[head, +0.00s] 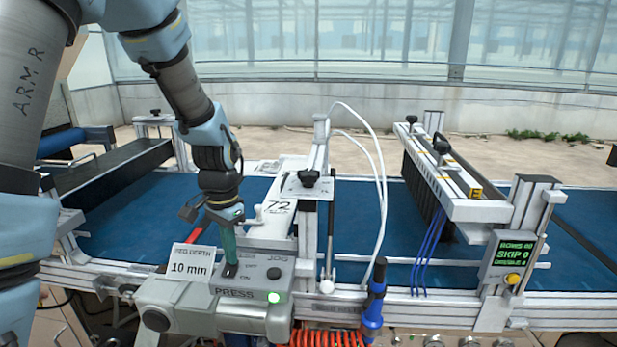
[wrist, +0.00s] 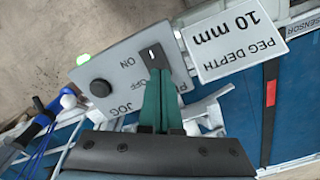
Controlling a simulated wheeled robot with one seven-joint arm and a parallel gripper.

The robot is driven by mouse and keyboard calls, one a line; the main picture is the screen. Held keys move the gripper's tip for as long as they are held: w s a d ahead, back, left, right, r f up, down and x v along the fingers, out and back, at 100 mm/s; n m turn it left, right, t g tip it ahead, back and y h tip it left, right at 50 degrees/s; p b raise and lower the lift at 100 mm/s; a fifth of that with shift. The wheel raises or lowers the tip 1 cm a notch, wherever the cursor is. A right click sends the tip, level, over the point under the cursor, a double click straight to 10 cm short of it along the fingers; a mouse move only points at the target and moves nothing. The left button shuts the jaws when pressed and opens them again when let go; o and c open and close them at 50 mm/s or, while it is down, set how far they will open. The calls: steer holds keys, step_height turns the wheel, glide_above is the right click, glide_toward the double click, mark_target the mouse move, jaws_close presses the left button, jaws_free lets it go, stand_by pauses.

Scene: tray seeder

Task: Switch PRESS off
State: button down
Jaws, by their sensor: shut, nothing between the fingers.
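The grey control panel (head: 262,268) is on the machine's front, with OFF and ON marks, a JOG knob (head: 274,273) and a PRESS label (head: 234,293) on the front face. In the wrist view, a black switch (wrist: 152,54) with a small white mark sits near the ON label. My gripper (head: 230,272) is shut and empty, its green fingers pointing down at the switch. In the wrist view its tips (wrist: 159,72) partly cover the switch; I cannot tell whether they touch it.
A white "PEG DEPTH 10 mm" sign (head: 191,268) stands just left of the gripper. A plate marked 72 (head: 279,207) and a post with white hoses are behind. A display box (head: 508,257) is at the right. A blue belt (head: 375,200) runs behind.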

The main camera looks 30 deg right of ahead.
steer(key=shift+f, duration=0.3)
step_height(320, 180, up, 7)
steer(key=p, duration=0.5)
steer(key=shift+r+p, duration=0.1)
steer(key=shift+p, duration=0.2)
stand_by(0.6)
steer(key=s+a+r+n+b, duration=0.1)
steer(key=a+n, duration=0.5)
steer(key=a, duration=0.6)
steer(key=s+a+r+n+t+b, duration=0.1)
steer(key=s+a+n+b, duration=0.1)
steer(key=a+n, duration=0.5)
steer(key=a, duration=0.6)
steer(key=shift+r+t, duration=0.25)
steer(key=shift+t, duration=0.05)
